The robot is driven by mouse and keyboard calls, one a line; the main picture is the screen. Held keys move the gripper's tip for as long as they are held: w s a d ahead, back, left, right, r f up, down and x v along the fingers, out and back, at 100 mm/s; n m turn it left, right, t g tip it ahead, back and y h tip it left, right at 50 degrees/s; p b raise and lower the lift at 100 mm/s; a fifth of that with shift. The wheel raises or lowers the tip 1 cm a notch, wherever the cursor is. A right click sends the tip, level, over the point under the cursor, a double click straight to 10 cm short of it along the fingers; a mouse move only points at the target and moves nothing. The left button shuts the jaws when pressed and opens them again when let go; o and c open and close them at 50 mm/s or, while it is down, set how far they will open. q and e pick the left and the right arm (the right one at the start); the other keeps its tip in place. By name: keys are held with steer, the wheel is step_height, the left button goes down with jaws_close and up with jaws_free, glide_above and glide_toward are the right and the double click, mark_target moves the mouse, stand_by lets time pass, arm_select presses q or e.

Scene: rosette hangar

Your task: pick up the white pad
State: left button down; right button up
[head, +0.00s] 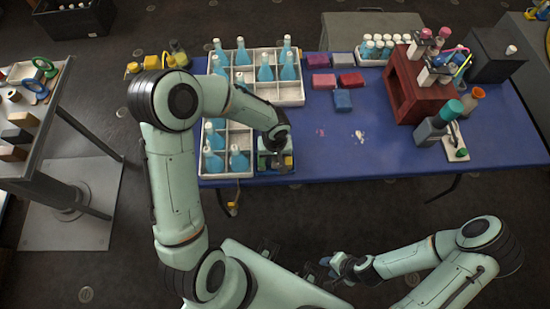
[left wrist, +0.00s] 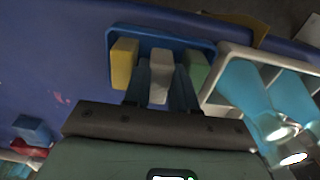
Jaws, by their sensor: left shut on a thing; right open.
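The white pad (left wrist: 160,68) stands between a yellow pad (left wrist: 123,63) and a green pad (left wrist: 196,67) at the small blue tray (left wrist: 150,36) in the left wrist view. My left gripper (left wrist: 161,88) is shut on the white pad, one finger on each side. I cannot tell whether the pad is clear of the tray floor. In the head view my left gripper (head: 277,150) is over the tray at the table's front edge, and my arm hides most of the pads. My right gripper (head: 332,268) is open and empty, in front of the table.
White divided crates (head: 291,95) with blue flasks stand beside and behind the tray on the blue table (head: 330,150). Red, purple and blue blocks (head: 343,99) lie further back. A dark red stand (head: 405,90) is at right. The table's middle front is mostly clear.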

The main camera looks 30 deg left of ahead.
arm_select(q)
step_height(320, 180, up, 19)
steer(key=p, duration=0.1)
steer(key=shift+f+p, duration=0.2)
steer(key=shift+p, duration=0.2)
arm_select(e)
steer(key=shift+w+r, duration=0.4)
steer(key=shift+r, duration=0.25)
steer(key=shift+w+r, duration=0.4)
steer(key=shift+r, duration=0.2)
